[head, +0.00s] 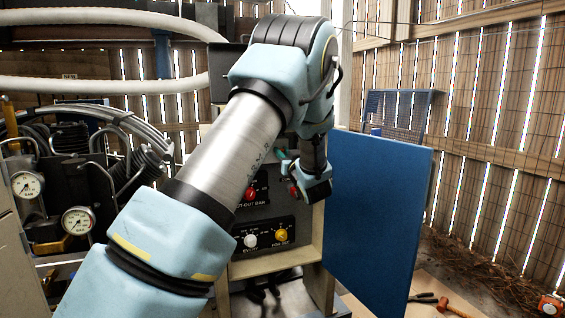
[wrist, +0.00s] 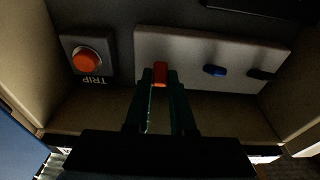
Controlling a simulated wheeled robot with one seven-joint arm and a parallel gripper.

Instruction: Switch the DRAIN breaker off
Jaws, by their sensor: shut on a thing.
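In the wrist view a pale breaker plate (wrist: 190,50) carries a red lever (wrist: 160,70), a blue lever (wrist: 215,70) and a black lever (wrist: 260,73) in a row. No label on the plate is readable, so I cannot tell which one is DRAIN. My gripper (wrist: 161,80) is shut on the red lever, with one finger on each side. The blue and black levers stand free to its right. In the head view my arm and wrist hide the breaker plate and the fingertips.
A red TRIP button (wrist: 88,60) sits left of the plate, and recess walls stand close on both sides. In the head view a blue door (head: 375,215) stands open at right. Below are a white knob (head: 250,241) and a yellow knob (head: 281,235).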

